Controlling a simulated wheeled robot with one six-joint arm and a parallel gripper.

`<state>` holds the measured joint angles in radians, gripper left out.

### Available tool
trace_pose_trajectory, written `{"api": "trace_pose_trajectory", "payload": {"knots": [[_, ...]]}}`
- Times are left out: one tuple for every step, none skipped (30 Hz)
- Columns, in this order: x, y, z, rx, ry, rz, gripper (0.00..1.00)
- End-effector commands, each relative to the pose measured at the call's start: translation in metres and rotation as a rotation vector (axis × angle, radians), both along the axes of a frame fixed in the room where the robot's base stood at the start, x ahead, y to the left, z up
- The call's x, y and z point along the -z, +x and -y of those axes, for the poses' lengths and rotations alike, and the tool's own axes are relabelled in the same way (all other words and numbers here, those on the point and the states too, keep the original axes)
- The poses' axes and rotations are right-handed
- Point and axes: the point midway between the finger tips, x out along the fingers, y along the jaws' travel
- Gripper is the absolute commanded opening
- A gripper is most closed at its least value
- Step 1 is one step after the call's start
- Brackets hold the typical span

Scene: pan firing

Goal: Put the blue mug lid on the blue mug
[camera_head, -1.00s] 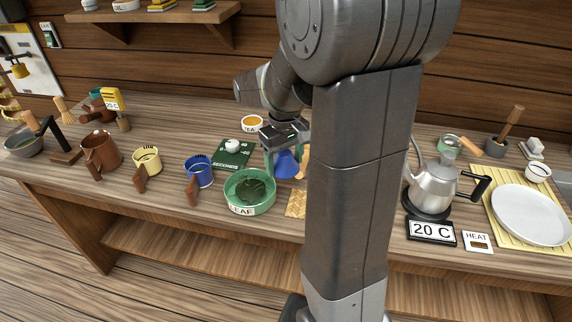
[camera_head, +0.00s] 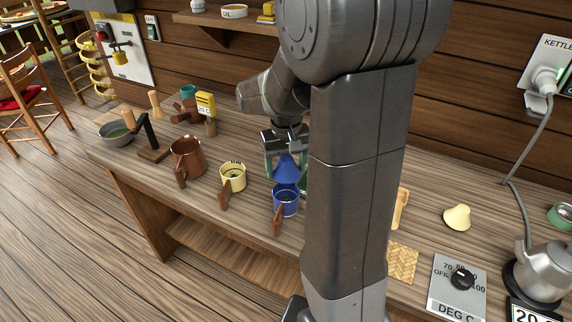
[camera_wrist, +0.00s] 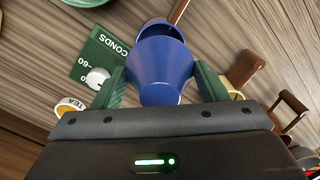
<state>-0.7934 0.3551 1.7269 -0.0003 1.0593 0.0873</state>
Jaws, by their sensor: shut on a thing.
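My gripper (camera_head: 285,166) is shut on the cone-shaped blue mug lid (camera_head: 286,169), its green fingers on either side. The blue mug (camera_head: 286,203), with a brown handle and dark contents, stands upright on the counter just below the lid. A small gap seems to show between lid and rim, but contact is hard to judge. In the wrist view the lid (camera_wrist: 163,70) sits between the fingers of my gripper (camera_wrist: 161,88). It hides most of the blue mug (camera_wrist: 160,24), whose rim shows beyond it.
A yellow mug (camera_head: 232,179) and a brown mug (camera_head: 187,157) stand close by on the left. A yellow lid (camera_head: 457,217) and the kettle (camera_head: 545,272) are to the right. A green timer (camera_wrist: 100,62) shows in the wrist view. My arm hides part of the counter.

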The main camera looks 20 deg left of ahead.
Motion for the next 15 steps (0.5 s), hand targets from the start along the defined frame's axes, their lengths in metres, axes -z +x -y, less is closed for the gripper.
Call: {"api": "trace_pose_trajectory", "payload": {"knots": [[0.0, 0.0, 0.0, 0.0, 0.0, 0.0, 0.45], [0.0, 0.0, 0.0, 0.0, 0.0, 0.0, 0.45], [0.0, 0.0, 0.0, 0.0, 0.0, 0.0, 0.45], [-0.001, 0.0, 0.0, -0.001, -0.001, -0.001, 0.45], [-0.001, 0.0, 0.0, -0.001, -0.001, -0.001, 0.45], [0.003, 0.0, 0.0, -0.001, -0.001, -0.001, 0.45], [0.004, 0.0, 0.0, -0.001, -0.001, -0.001, 0.45], [0.006, 0.0, 0.0, -0.001, -0.001, -0.001, 0.45], [0.009, 0.0, 0.0, -0.001, -0.001, -0.001, 0.45], [0.012, 0.0, 0.0, -0.001, -0.001, -0.001, 0.45], [0.015, 0.0, 0.0, -0.001, -0.001, -0.002, 0.45], [0.018, 0.0, 0.0, -0.001, -0.001, -0.001, 0.45], [0.021, 0.0, 0.0, -0.001, -0.001, -0.001, 0.45], [0.025, 0.0, 0.0, -0.001, -0.001, -0.001, 0.45], [0.029, 0.0, 0.0, -0.001, -0.001, -0.001, 0.45]]}}
